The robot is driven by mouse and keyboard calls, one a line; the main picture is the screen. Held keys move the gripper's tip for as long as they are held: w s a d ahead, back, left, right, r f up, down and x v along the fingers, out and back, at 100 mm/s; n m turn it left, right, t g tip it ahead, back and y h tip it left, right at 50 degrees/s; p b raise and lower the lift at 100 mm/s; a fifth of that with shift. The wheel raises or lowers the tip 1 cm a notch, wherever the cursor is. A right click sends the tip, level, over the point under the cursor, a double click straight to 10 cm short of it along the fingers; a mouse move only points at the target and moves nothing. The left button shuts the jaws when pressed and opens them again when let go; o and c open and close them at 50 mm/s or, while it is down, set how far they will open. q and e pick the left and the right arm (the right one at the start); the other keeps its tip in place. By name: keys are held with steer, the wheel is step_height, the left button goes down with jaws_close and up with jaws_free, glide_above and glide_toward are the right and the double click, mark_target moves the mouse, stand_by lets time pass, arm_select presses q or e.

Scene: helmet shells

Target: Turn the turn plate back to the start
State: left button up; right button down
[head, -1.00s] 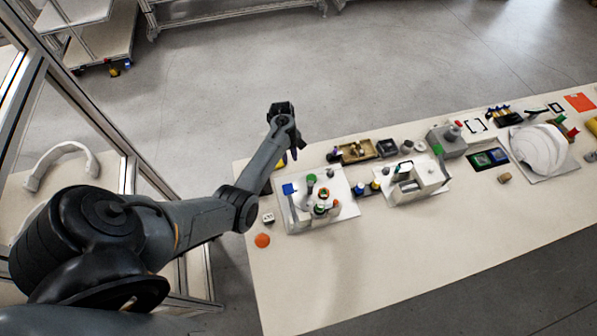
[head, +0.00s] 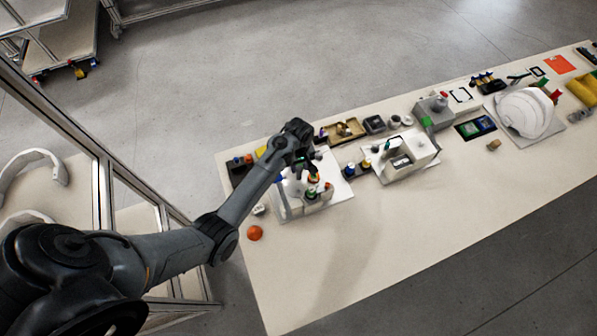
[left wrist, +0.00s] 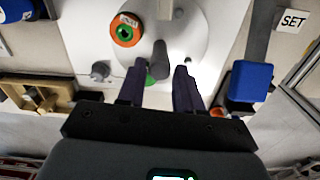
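The turn plate (left wrist: 185,35) is a white round disc on a white base board, seen at the top of the left wrist view. In the head view, my arm partly hides it. An orange ring with a green centre (left wrist: 126,30) sits on the disc. A dark grey peg (left wrist: 158,62) stands near the disc's edge. My left gripper (left wrist: 160,72) is open, one finger on each side of the peg, with visible gaps. In the head view the gripper (head: 303,164) is over the station. My right gripper is in neither view.
A blue block on a grey bar (left wrist: 250,82) stands close to the right finger in the left wrist view. A tan tray (head: 343,132) lies behind, and a white fixture (head: 408,157) stands to the right. An orange dome (head: 254,233) is at the left. The front table is clear.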

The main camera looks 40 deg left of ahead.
mark_target(299, 172)
arm_select(q)
steer(key=shift+f, duration=2.55)
jaws_close()
